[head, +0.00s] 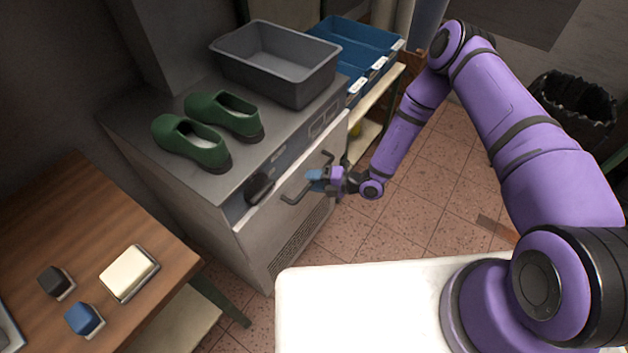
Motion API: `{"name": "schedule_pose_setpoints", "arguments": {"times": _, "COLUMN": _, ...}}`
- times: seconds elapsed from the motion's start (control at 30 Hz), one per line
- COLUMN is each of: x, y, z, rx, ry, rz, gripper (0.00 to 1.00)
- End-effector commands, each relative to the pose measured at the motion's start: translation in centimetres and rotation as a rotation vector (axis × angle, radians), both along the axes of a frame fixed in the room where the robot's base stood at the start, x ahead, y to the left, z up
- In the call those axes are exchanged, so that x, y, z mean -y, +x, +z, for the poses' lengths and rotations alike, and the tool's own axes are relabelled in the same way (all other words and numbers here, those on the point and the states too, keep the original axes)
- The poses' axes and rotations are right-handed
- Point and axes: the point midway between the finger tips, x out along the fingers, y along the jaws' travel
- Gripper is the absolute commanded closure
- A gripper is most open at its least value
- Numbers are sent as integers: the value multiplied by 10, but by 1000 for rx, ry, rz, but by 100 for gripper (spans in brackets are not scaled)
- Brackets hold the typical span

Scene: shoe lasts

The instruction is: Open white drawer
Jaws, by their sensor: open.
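The white drawer (262,222) is in the front of a grey metal cabinet. It stands out a little from the cabinet, and a dark object (259,187) shows inside at its top edge. A dark bar handle (296,193) runs along the drawer front. My gripper (315,180) is open in front of the drawer, close to the handle. I cannot tell whether its fingers touch the handle.
Green shoes (205,140) and a grey bin (277,66) stand on the cabinet top (135,120). A wooden table (60,225) with several small blocks is at the left. Blue bins (352,45) sit on a shelf behind. Tiled floor (425,215) is clear before the cabinet.

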Motion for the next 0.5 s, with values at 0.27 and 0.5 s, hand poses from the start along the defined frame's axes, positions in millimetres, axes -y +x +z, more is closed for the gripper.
{"name": "schedule_pose_setpoints", "arguments": {"times": 0.27, "x": 0, "y": 0, "z": 0, "rx": 0, "ry": 0, "rz": 0, "gripper": 100}}
{"name": "schedule_pose_setpoints", "arguments": {"times": 0.5, "x": 5, "y": -3, "z": 0, "rx": 0, "ry": 0, "rz": 0, "gripper": 100}}
